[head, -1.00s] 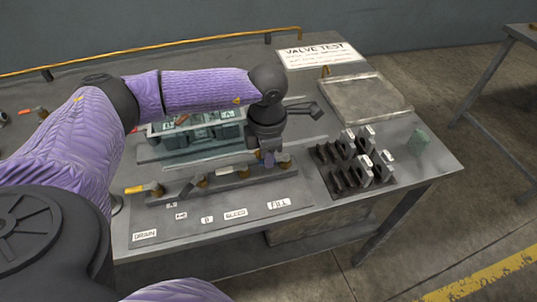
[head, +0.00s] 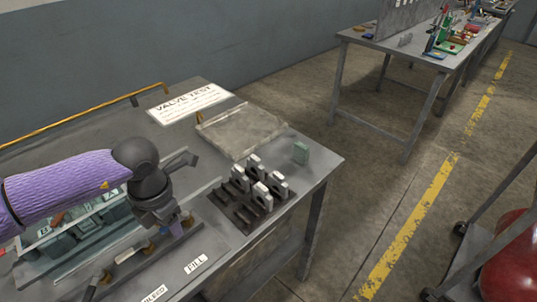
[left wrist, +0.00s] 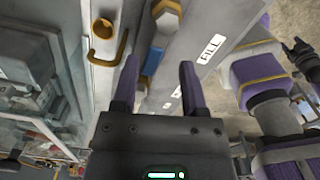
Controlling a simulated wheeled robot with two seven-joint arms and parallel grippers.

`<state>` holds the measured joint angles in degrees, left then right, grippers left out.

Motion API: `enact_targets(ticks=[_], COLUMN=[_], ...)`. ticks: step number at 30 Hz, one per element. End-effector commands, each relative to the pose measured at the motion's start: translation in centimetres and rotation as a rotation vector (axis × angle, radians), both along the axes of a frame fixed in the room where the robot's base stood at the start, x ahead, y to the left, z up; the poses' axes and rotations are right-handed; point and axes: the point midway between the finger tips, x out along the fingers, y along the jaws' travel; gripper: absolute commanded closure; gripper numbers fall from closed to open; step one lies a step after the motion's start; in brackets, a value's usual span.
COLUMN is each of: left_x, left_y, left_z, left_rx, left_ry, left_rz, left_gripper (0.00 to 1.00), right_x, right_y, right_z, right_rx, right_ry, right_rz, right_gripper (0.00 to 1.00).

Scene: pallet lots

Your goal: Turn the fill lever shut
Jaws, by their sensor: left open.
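My left gripper (head: 186,226) is open over the front valve rail, just behind the FILL label (head: 195,263). In the left wrist view its two purple fingers (left wrist: 158,85) stand apart. A lever with a blue handle (left wrist: 153,62) and brass parts lies between them, close to the FILL label (left wrist: 211,47). I cannot tell whether a finger touches it. In the head view the gripper mostly hides this lever.
A black rack (head: 240,205) with several grey-and-white pieces stands right of the gripper. A brass hook (left wrist: 104,45) is left of the fingers.

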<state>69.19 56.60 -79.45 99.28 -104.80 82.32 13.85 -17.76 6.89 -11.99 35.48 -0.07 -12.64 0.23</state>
Motion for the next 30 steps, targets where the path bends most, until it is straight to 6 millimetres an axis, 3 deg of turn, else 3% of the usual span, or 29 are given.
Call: enact_targets(ticks=[3, 10, 14, 20, 30], left_x=[0.1, 0.1, -0.3, -1.0, -2.9], left_y=[0.0, 0.0, -3.7, -9.3, -18.5], left_z=[4.0, 10.4, 9.0, 8.4, 10.4], left_rx=[-0.001, -0.001, -0.152, -0.398, -0.893], left_ry=[-0.006, -0.005, -0.003, -0.008, -0.002], left_rz=[0.012, 0.009, -0.044, -0.094, -0.078], left_gripper=[0.45, 0.45, 0.45, 0.45, 0.45], right_x=[0.2, 0.4, 0.4, 0.4, 0.4], right_y=[0.3, 0.8, 0.7, 0.6, -0.1], right_z=[1.3, 2.8, 2.5, 2.5, 2.7], right_rx=[0.006, 0.012, 0.012, 0.009, -0.001], right_ry=[-0.006, -0.012, -0.011, -0.011, -0.012], right_rz=[-0.002, -0.004, -0.004, -0.003, 0.000], right_gripper=[0.41, 0.41, 0.41, 0.41, 0.41])
